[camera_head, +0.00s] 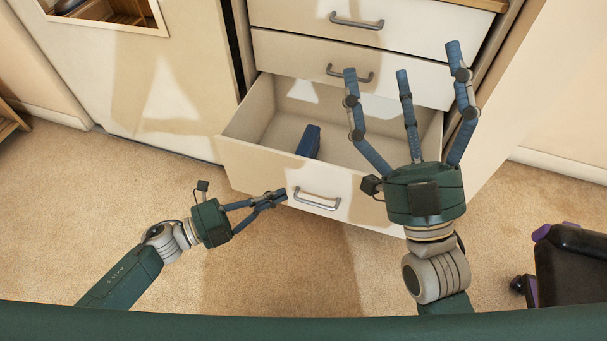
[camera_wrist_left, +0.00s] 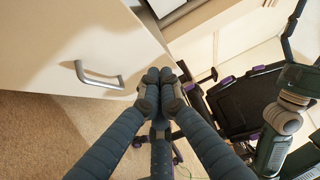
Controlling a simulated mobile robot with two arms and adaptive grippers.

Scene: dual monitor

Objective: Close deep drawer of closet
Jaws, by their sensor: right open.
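The deep drawer (camera_head: 262,172) is the lowest white drawer of the closet and stands pulled out, with its inside showing. Its grey handle (camera_head: 317,201) is on the front; a grey handle on a white front (camera_wrist_left: 99,76) also shows in the left wrist view. My left gripper (camera_head: 280,195) is in front of the drawer, its fingertips together and just left of the handle in the head view. No object shows between them; contact with the drawer front cannot be told. My right gripper (camera_head: 407,68) is open and empty, its fingers spread, covering the drawer's right side.
A dark blue object (camera_head: 309,141) lies inside the deep drawer. Two shut drawers (camera_head: 300,52) are above it. A white door panel (camera_head: 160,80) is to the left. A dark chair (camera_head: 575,262) with purple parts stands at right. Carpet (camera_head: 250,270) before the drawer is clear.

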